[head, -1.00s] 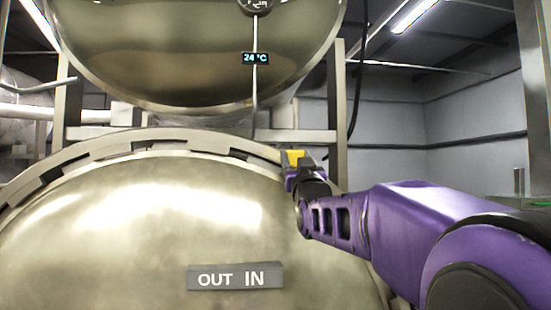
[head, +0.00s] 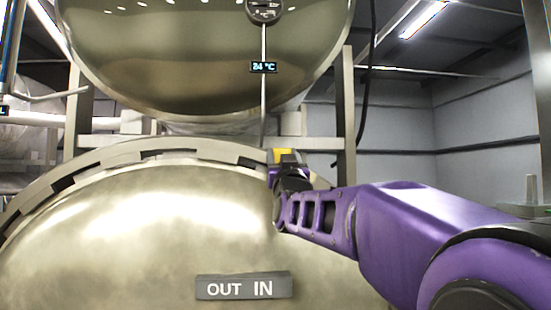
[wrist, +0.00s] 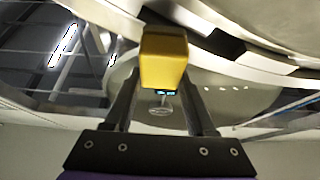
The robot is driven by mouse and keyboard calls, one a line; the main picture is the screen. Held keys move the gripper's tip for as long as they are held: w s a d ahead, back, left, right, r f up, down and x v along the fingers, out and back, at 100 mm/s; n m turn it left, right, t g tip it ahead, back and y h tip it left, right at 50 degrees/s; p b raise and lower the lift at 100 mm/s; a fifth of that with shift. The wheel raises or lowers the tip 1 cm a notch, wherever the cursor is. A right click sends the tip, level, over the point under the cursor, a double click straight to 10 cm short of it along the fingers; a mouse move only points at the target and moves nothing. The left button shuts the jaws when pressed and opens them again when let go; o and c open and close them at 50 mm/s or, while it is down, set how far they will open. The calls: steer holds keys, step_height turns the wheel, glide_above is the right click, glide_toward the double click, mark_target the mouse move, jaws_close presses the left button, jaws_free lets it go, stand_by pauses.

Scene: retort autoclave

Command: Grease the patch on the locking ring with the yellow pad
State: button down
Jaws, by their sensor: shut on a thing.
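The yellow pad (head: 287,156) is held at the end of my purple arm, up by the locking ring's upper right part in the head view. In the wrist view the pad (wrist: 164,58) sits between the two dark fingers of my gripper (wrist: 163,85), which is shut on it. The locking ring (head: 190,148) is the notched metal band around the big domed door. In the wrist view the ring (wrist: 215,35) passes close to the pad at upper right; I cannot tell whether they touch. I cannot make out the greasing patch on the ring.
The domed door (head: 150,225) carries an "OUT IN" plate (head: 243,287). A second vessel (head: 200,60) hangs above, with a gauge (head: 265,10) and a 24 °C display (head: 263,67). A metal post (head: 346,120) stands just right of the pad. Open room lies further right.

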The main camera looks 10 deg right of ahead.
steer(key=shift+a+r+p, duration=0.2)
steer(key=shift+a+r, duration=0.05)
steer(key=shift+a, duration=0.25)
steer(key=shift+a+r+p, duration=0.15)
steer(key=shift+a+r, duration=0.05)
steer(key=shift+a, duration=0.25)
steer(key=shift+w, duration=0.1)
steer(key=shift+b, duration=0.3)
steer(key=shift+d+f+b, duration=0.2)
steer(key=shift+f+b, duration=0.05)
steer(key=shift+b, duration=0.05)
steer(key=d+f+b, duration=0.3)
steer(key=d+b, duration=0.2)
steer(key=d, duration=0.2)
steer(key=shift+a, duration=0.1)
